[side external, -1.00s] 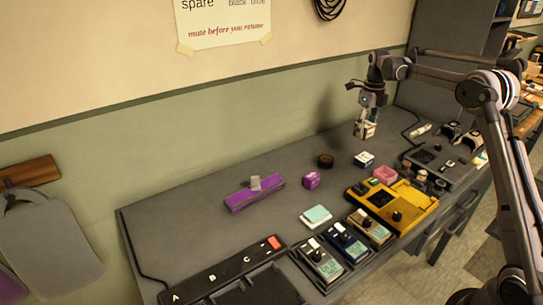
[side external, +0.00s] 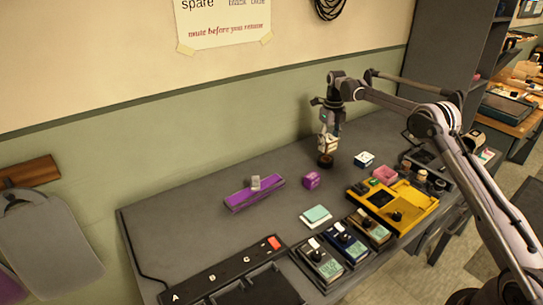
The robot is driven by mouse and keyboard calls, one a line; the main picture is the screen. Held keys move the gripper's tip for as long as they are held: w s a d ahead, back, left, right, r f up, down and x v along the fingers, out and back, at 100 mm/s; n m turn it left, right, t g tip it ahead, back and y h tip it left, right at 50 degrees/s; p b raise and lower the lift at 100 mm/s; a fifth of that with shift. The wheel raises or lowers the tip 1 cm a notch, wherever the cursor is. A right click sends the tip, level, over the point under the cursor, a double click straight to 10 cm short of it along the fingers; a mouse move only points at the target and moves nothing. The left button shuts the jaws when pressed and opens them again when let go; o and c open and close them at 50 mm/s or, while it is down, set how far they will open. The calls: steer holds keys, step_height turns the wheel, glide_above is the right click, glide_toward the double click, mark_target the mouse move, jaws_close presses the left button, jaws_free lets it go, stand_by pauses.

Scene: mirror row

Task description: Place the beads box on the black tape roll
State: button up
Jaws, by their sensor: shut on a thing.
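The black tape roll (side external: 326,161) lies flat on the grey bench, right of the small purple box. My gripper (side external: 329,140) is shut on a small pale box (side external: 328,144), which I take to be the beads box. The pale box hangs directly over the tape roll in this view. Its lower edge overlaps the top of the roll in the picture. I cannot tell whether they touch. The gripper fingers and part of the pale box are small and hard to make out.
A purple block (side external: 255,194) with a grey piece on it and a small purple box (side external: 312,180) are left of the roll.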

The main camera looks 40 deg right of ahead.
mark_target(328, 151)
steer(key=shift+f, duration=1.75)
steer(key=shift+f, duration=0.2)
steer(key=o, duration=1.2)
steer(key=shift+r, duration=0.1)
